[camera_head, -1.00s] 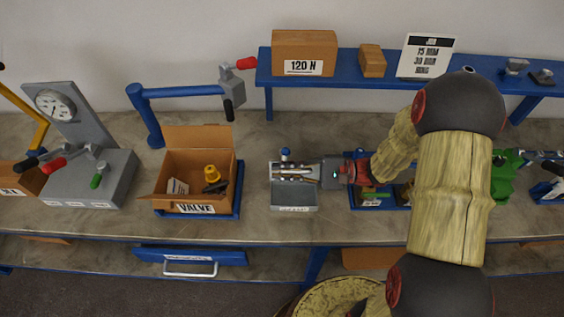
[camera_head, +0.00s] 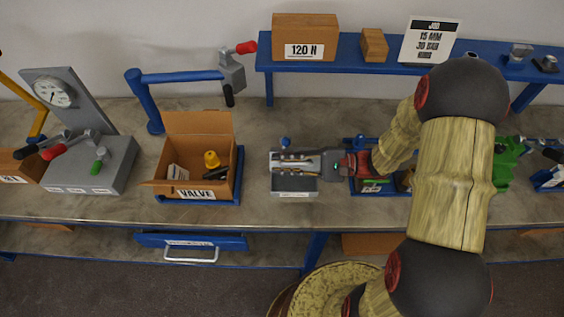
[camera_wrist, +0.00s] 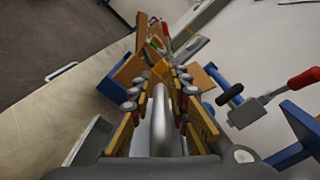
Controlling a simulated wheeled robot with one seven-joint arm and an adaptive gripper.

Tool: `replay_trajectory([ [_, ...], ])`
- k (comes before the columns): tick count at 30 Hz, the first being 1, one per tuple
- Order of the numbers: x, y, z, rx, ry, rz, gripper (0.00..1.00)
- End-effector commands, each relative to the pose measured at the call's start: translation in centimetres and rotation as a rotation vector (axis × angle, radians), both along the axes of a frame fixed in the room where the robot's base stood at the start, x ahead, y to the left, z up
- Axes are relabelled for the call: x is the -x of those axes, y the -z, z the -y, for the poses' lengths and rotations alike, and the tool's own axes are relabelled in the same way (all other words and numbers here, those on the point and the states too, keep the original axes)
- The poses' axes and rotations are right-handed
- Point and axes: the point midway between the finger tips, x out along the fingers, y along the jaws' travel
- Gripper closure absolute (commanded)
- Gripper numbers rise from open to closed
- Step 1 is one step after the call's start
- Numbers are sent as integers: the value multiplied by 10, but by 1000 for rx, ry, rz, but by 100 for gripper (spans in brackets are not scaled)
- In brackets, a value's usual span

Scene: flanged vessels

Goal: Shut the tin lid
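The tin is a small grey box (camera_head: 294,186) with a white label on its front, on the bench in the middle of the head view. My gripper (camera_head: 296,160) reaches in from the right, low over the tin's top and back part. It hides much of the opening and lid, so I cannot tell the lid's exact angle. In the wrist view the two fingers (camera_wrist: 160,90) stand apart, with a smooth grey bar between them; I cannot tell whether it belongs to the lid. A pale grey edge, probably the tin's, shows at lower left (camera_wrist: 90,142).
A cardboard box marked VALVE (camera_head: 195,193) stands left of the tin. A blue-edged tray (camera_head: 372,187) lies to its right, partly under my arm. A blue shelf (camera_head: 345,62) runs behind. A blue knob (camera_head: 286,142) shows just behind the tin. Bare bench separates tin and VALVE box.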

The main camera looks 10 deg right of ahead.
Motion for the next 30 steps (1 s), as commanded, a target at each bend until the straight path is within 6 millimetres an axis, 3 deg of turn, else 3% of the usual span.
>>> replay_trajectory([
  [5, 0, 0, 0, 1, 1, 1, 70],
  [17, -1, -7, 0, 1, 1, 4, 70],
  [30, -1, -80, 0, 2, 1, 4, 70],
])
